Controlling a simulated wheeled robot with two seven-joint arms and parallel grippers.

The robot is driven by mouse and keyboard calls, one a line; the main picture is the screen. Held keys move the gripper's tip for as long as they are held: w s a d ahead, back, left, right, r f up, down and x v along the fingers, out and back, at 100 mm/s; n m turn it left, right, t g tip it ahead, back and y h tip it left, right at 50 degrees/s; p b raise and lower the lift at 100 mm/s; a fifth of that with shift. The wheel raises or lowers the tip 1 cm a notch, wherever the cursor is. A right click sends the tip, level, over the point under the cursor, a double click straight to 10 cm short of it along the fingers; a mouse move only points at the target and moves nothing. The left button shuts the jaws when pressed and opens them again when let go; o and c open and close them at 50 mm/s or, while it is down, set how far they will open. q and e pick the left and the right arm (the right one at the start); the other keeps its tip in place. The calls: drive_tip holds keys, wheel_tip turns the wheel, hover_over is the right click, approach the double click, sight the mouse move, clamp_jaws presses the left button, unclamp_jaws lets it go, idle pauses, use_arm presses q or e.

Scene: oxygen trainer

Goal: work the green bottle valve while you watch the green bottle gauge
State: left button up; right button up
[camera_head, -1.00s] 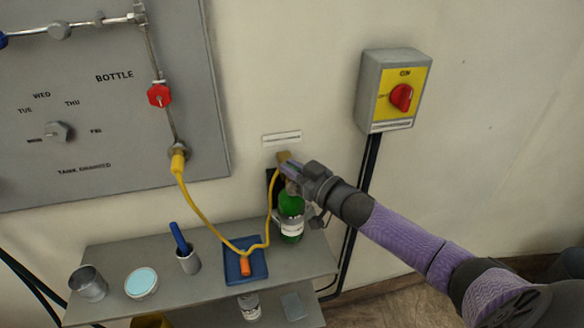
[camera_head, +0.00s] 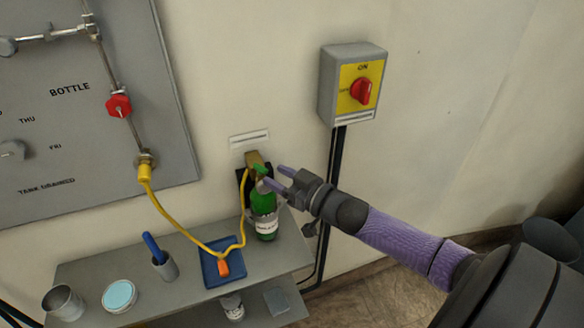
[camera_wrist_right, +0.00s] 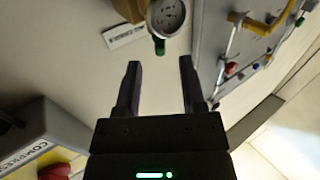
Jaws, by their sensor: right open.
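The green bottle (camera_head: 264,212) stands upright at the back right of the shelf, against the wall. Its green valve (camera_head: 260,169) is at the top, beside a brass block. In the right wrist view the green valve (camera_wrist_right: 159,46) shows just beyond my fingertips, below the round, pale-faced gauge (camera_wrist_right: 168,17). The gauge is cut by the top edge, and its reading is too small to make out. My right gripper (camera_head: 276,177) is open, just right of the valve, with nothing between its fingers in the right wrist view (camera_wrist_right: 160,66). My left gripper is out of view.
A yellow hose (camera_head: 185,230) runs from the grey panel (camera_head: 85,110) past the blue tray (camera_head: 209,270) to the bottle top. The switch box (camera_head: 331,85) is on the wall right.

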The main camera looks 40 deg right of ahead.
drive_tip(key=v, duration=0.4)
drive_tip(key=shift+s+p, duration=0.35)
idle(0.3)
idle(0.6)
